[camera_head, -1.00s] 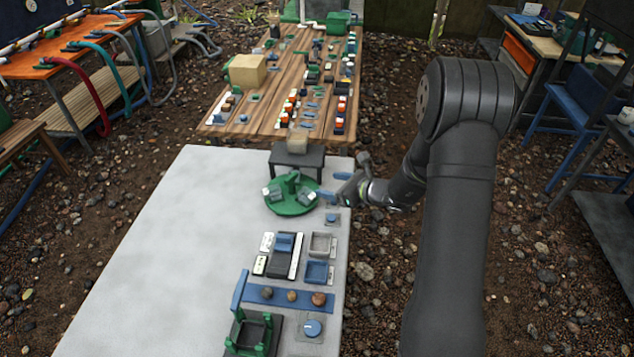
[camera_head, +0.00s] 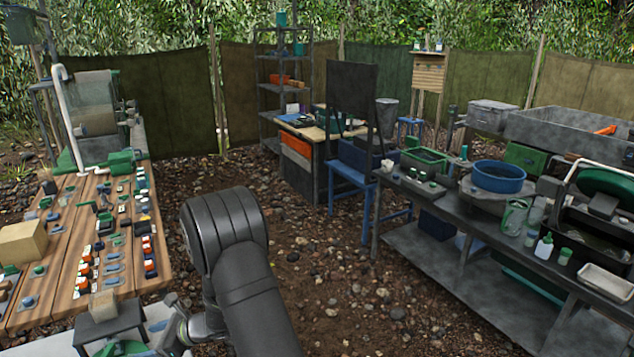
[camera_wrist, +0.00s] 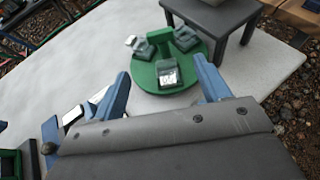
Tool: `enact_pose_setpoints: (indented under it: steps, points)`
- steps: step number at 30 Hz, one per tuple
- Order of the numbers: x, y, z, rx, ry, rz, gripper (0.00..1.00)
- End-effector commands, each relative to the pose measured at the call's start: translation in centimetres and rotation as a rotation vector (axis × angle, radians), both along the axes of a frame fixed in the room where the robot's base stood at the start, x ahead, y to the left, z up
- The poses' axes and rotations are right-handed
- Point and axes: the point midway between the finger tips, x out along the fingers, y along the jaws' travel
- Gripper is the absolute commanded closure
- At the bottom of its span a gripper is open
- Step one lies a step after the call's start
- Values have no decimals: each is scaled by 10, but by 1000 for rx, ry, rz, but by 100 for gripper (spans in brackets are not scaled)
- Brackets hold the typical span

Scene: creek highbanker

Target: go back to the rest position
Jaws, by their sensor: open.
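My gripper (camera_wrist: 162,68) is open and empty, with its two blue fingers spread apart in the wrist view. It points toward a round green turntable (camera_wrist: 192,75) on a pale grey tabletop (camera_wrist: 90,50). Several small green holders with white faces stand on the turntable, one of them between the fingers in the picture. Contact cannot be judged. In the head view my gripper is at the lower left, largely cut off by the bottom edge, beside a dark stand (camera_head: 112,328).
A tan block (camera_head: 103,304) sits on the dark stand. A wooden table (camera_head: 75,240) with many small parts is at the left. A long dark workbench (camera_head: 450,215) with a blue basin (camera_head: 498,178) is at the right. Open pebbled ground (camera_head: 320,280) lies between.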

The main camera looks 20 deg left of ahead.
Motion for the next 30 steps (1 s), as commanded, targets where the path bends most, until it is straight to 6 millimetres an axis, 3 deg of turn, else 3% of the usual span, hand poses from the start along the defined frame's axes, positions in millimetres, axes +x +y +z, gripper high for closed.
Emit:
enact_pose_setpoints:
  steps: [12,18,23,30]
  points:
    - [-22,75,-33,-1,0,2,31]
    - [-29,102,-45,-1,1,0,31]
    - [-33,113,-49,-1,0,0,31]
    - [-32,112,-48,0,0,-12,31]
